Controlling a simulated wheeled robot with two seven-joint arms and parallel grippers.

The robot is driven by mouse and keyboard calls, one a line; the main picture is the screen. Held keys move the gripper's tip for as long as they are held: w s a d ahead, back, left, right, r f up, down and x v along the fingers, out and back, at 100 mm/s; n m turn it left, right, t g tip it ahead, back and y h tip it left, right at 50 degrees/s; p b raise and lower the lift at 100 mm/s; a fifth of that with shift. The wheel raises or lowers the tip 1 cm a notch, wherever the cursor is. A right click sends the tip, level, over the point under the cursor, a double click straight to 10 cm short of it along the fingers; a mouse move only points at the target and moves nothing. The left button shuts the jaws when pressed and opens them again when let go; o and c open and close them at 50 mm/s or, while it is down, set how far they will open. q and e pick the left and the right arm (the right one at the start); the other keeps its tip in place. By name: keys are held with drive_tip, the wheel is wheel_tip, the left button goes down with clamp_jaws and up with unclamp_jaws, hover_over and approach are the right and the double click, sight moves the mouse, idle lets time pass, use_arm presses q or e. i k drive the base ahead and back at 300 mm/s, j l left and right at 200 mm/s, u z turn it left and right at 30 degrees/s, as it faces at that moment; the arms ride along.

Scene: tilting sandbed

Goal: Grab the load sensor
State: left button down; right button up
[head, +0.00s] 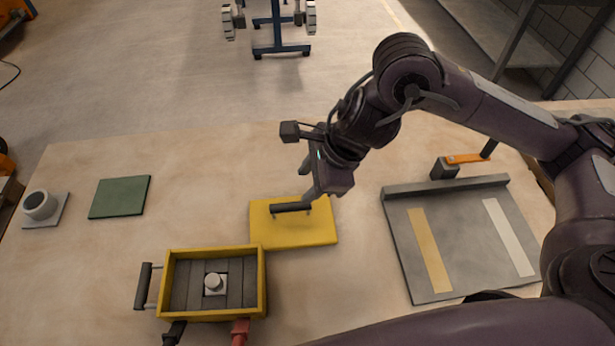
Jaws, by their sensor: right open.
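A small pale round-topped piece on a square base (214,283), which may be the load sensor, sits in the middle of the open yellow box (262,284). Dark grey slats lie around it. A yellow plate (295,233) with a black bar handle (290,207) lies beside the box, to its upper right. My right gripper (309,182) is open above the plate, close to the handle's right end. I cannot tell whether it touches the handle. The gripper is apart from the box. My left gripper is out of view.
A grey ring-shaped piece (40,205) on a square plate and a green pad (119,197) lie at the left. A grey board (467,240) with two pale strips lies at the right. The box has a black side handle (143,286). The table's back middle is clear.

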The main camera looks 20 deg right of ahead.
sight(217, 284)
drive_tip(key=k, duration=2)
